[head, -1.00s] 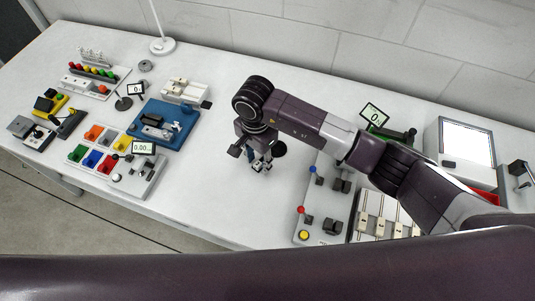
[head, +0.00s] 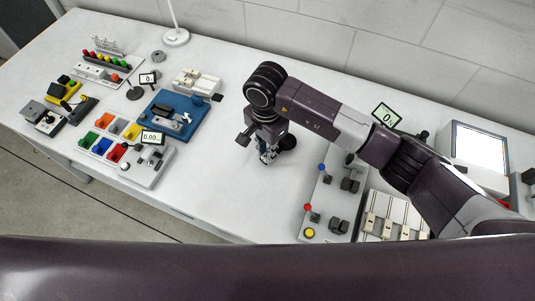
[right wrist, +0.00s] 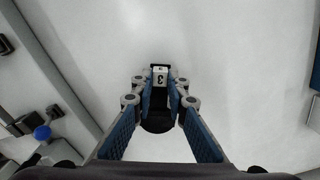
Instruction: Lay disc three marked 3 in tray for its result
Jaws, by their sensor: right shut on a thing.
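My right gripper (head: 268,154) is over the clear middle of the white table, pointing down. In the right wrist view its fingers (right wrist: 160,84) are shut on a small pale piece marked 3, disc three (right wrist: 160,77), at the fingertips. A dark round patch (right wrist: 157,121) shows between the fingers, and a black round shape (head: 287,142) shows beside the gripper in the head view; I cannot tell if it belongs to the disc. My left gripper is out of view.
A blue fixture (head: 165,130) and a panel with a 0.00 display (head: 152,137) stand left of the gripper. A panel with red and blue knobs (head: 325,205) stands to its right. The table between is clear.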

